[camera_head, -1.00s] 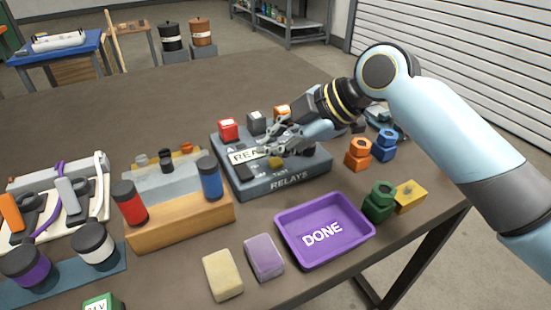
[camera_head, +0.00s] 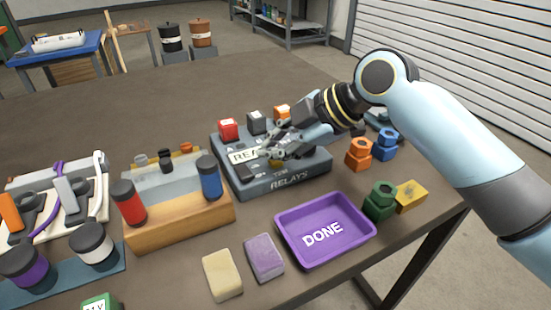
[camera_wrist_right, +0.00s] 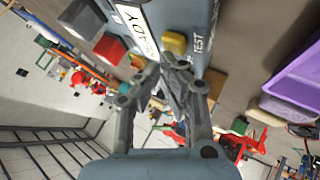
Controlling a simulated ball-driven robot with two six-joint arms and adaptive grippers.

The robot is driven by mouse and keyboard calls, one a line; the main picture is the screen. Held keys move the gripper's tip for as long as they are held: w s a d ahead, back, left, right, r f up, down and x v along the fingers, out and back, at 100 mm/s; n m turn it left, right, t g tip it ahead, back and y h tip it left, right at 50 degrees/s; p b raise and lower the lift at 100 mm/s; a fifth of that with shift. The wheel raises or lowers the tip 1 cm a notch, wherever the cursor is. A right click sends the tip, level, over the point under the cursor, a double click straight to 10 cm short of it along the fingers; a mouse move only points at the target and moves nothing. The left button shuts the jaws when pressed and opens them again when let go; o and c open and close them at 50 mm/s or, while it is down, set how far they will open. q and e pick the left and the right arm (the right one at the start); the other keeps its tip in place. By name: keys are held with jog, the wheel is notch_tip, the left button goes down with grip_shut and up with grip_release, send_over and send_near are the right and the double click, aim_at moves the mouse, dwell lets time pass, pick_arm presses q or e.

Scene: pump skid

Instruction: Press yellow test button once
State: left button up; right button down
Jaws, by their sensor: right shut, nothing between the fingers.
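The grey relay box (camera_head: 290,182), marked RELAYS, stands on the table. Its yellow test button (camera_wrist_right: 174,43) shows in the right wrist view beside the word TEST. In the head view the fingers hide that button. My right gripper (camera_head: 268,154) is shut and empty, low over the box top. In the right wrist view its fingertips (camera_wrist_right: 166,63) are right by the button's edge; I cannot tell whether they touch it. My left gripper is not in view.
On the box are a white label (camera_head: 243,155) and red (camera_head: 228,129), black (camera_head: 257,122) and orange (camera_head: 282,113) relays. A purple DONE tray (camera_head: 283,240) is in front. Orange (camera_head: 358,154) and green (camera_head: 380,200) blocks stand to the right. Bare table lies behind the box.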

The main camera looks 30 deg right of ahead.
aim_at(275, 162)
jog(key=shift+f, duration=0.45)
dwell(0.3)
jog(key=shift+r, duration=0.15)
jog(key=shift+r+p, duration=0.6)
jog(key=shift+r, duration=0.2)
notch_tip(275, 162, up, 5)
jog(key=p, duration=0.4)
jog(key=shift+p, duration=0.3)
jog(key=shift+d+f, duration=0.1)
dwell(0.5)
